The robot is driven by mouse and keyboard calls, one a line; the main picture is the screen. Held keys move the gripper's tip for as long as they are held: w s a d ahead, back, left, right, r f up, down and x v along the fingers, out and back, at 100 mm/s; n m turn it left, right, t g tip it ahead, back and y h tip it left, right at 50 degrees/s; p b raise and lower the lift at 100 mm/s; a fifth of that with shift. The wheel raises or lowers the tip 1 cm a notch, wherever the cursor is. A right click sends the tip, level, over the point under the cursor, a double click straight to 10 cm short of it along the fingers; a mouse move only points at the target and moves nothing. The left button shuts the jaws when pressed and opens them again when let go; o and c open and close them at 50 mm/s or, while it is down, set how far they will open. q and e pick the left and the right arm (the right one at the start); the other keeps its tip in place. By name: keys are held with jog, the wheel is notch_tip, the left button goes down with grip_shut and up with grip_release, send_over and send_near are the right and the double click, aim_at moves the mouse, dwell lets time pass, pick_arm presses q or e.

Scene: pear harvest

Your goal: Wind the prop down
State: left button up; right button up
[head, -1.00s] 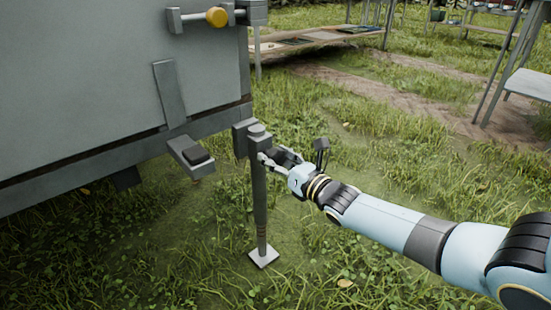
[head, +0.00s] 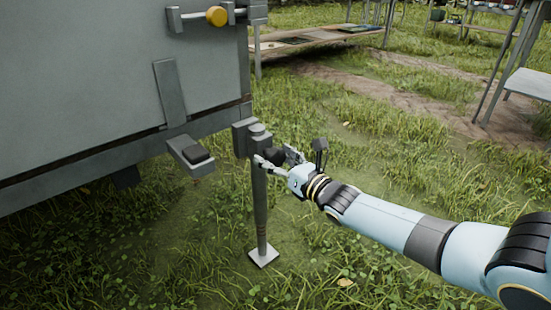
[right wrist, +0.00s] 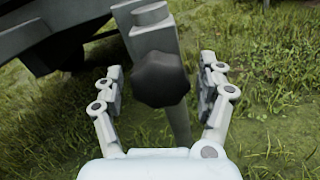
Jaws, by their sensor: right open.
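The prop (head: 260,200) is a grey upright post at the trailer's near corner, with a square pale foot plate (head: 263,256) at its lower end. The plate is at grass level; I cannot tell whether it presses on the ground. A dark faceted knob (right wrist: 162,80) sits on the side of the prop's head, facing my right wrist camera. My right gripper (head: 272,157) is open at the knob. In the right wrist view its fingers (right wrist: 162,88) stand to the left and right of the knob, with gaps on both sides. My left gripper is out of view.
The grey trailer body (head: 90,80) fills the left, with a yellow-knobbed latch (head: 216,16) above and a dark-topped bracket (head: 192,154) left of the prop. A low wooden bench (head: 320,38) stands behind. Open grass lies right of the prop.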

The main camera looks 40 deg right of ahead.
jog(key=shift+s, duration=0.15)
jog(key=s, duration=1.1)
jog(key=shift+s+d, duration=0.35)
jog(key=shift+d, duration=0.1)
